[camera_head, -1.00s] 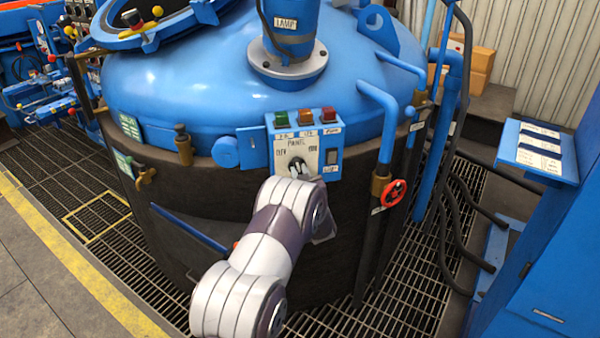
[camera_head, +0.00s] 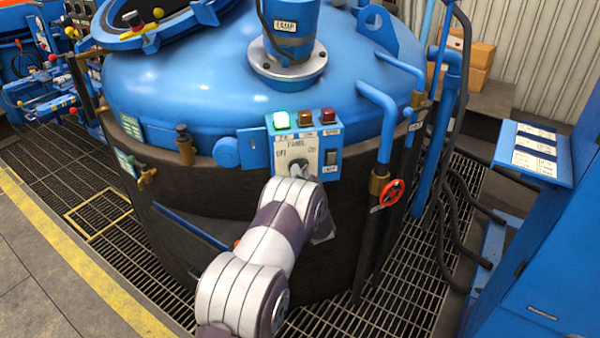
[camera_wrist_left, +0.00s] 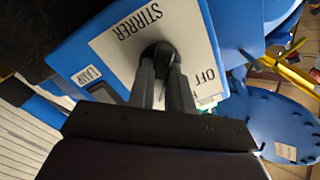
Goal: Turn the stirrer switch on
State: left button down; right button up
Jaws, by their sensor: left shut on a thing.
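The stirrer switch is a dark rotary knob (camera_wrist_left: 160,52) on a white plate (camera_wrist_left: 120,42) marked STIRRER and OFF in the left wrist view. In the head view the plate (camera_head: 297,150) is on the front of a blue control box (camera_head: 342,128) on the vessel. My left gripper (camera_wrist_left: 165,82) is shut on the knob, its two fingers on either side of it. In the head view my left arm comes up from below and partly hides the knob and the fingers. My right gripper is not in view.
A dark rocker switch (camera_head: 331,157) sits right of the plate. Blue pipes (camera_head: 388,125) and a red handwheel valve (camera_head: 392,193) stand to the right. A brass tap (camera_head: 147,177) is at the left. The floor is metal grating (camera_head: 400,290).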

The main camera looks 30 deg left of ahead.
pick_arm(q)
jog(key=shift+m, duration=0.6)
jog(key=c, duration=1)
grip_release()
jog(key=shift+c, duration=0.2)
jog(key=v, duration=1.2)
jog(key=shift+s+d, duration=0.2)
jog(key=shift+d, duration=0.05)
